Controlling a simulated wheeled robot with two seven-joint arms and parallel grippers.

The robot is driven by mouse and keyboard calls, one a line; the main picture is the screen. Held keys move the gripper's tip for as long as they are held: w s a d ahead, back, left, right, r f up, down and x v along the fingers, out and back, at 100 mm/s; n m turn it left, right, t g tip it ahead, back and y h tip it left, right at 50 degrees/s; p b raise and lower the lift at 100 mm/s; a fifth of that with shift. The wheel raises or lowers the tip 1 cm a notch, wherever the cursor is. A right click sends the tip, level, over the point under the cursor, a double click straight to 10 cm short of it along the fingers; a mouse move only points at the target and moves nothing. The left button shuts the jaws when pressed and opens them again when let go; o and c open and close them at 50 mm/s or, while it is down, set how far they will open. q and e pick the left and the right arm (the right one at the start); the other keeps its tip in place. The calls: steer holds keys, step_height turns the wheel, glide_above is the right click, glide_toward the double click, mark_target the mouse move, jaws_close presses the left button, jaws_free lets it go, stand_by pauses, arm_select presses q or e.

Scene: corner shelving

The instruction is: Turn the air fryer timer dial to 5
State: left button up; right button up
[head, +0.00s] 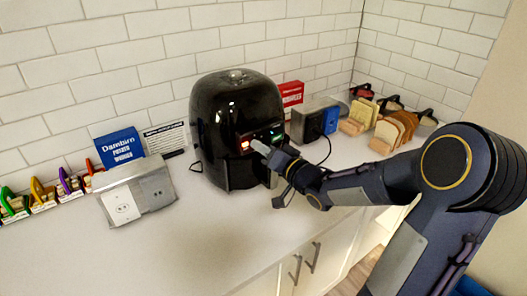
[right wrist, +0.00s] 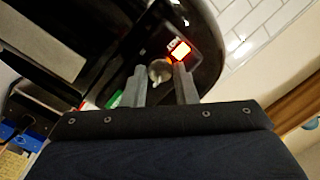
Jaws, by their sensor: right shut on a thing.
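The black air fryer (head: 230,120) stands on the counter against the tiled wall. Its front panel has a lit red-orange display, which shows bright in the right wrist view (right wrist: 180,50), and a green light. My right gripper (head: 262,147) reaches the panel from the right. In the right wrist view its two grey fingers are on either side of the round grey timer dial (right wrist: 160,71), shut on it. The dial's markings are too small to read, and the head view hides the dial behind the fingers. My left gripper is not in view.
A silver outlet box (head: 138,190) and a blue box (head: 119,147) stand left of the fryer. Right of it are a red box (head: 291,94), another outlet box with a cable, and bread slices (head: 388,134) in racks. The front counter is clear.

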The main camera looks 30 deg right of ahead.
steer(key=n+b, duration=0.3)
steer(key=n, duration=0.2)
steer(key=n+h+b, duration=0.1)
steer(key=n+b, duration=0.3)
steer(key=n, duration=0.1)
steer(key=shift+a+g, duration=0.1)
steer(key=shift+g, duration=0.3)
steer(key=shift+r, duration=0.1)
steer(key=o, duration=1)
steer(key=shift+s, duration=0.1)
steer(key=s+d+p, duration=0.1)
steer(key=s, duration=0.6)
steer(key=shift+s+r, duration=0.3)
steer(key=shift+r, duration=0.05)
